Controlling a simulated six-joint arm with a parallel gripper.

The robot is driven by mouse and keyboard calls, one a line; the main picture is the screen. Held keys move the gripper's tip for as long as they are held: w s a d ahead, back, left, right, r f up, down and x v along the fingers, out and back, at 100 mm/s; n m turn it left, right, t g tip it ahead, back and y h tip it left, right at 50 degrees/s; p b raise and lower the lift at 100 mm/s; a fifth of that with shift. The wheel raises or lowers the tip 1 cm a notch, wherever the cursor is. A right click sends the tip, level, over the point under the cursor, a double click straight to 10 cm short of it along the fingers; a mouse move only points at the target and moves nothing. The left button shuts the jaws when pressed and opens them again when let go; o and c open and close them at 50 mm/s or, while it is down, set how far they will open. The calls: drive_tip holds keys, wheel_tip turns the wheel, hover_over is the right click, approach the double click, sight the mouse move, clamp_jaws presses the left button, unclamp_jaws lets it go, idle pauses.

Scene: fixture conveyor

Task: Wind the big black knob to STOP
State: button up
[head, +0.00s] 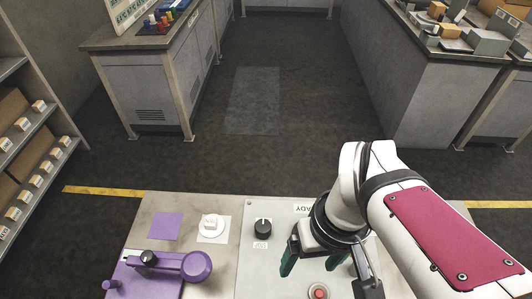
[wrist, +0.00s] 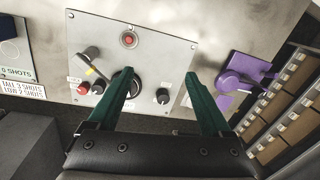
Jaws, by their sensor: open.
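A large dark round knob (wrist: 118,76), which I take for the big black knob, is on the grey panel (wrist: 175,45) in the wrist view. The left finger covers much of it, and its pointer and any STOP mark cannot be read. In the head view my gripper and wrist hide that spot. My gripper (wrist: 160,74) is open, with its teal fingers spread wide and nothing between the tips. It also shows above the panel in the head view (head: 308,268). A smaller black knob (wrist: 163,96) lies between the fingers; it also shows left of my gripper in the head view (head: 263,226).
A red button (wrist: 129,40), a lever (wrist: 91,54) and a red knob (wrist: 83,89) share the panel. Open floor lies beyond.

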drive_tip(key=w+a+f+n, duration=0.1)
drive_tip(key=w+a+n, duration=0.3)
drive_tip(key=w+n, duration=0.7)
drive_tip(key=n+h, duration=0.1)
drive_tip(key=n, duration=1.2)
hover_over(263, 226)
wheel_tip(263, 226, down, 4)
drive_tip(key=shift+n, duration=0.4)
wheel_tip(263, 226, down, 16)
clamp_jaws()
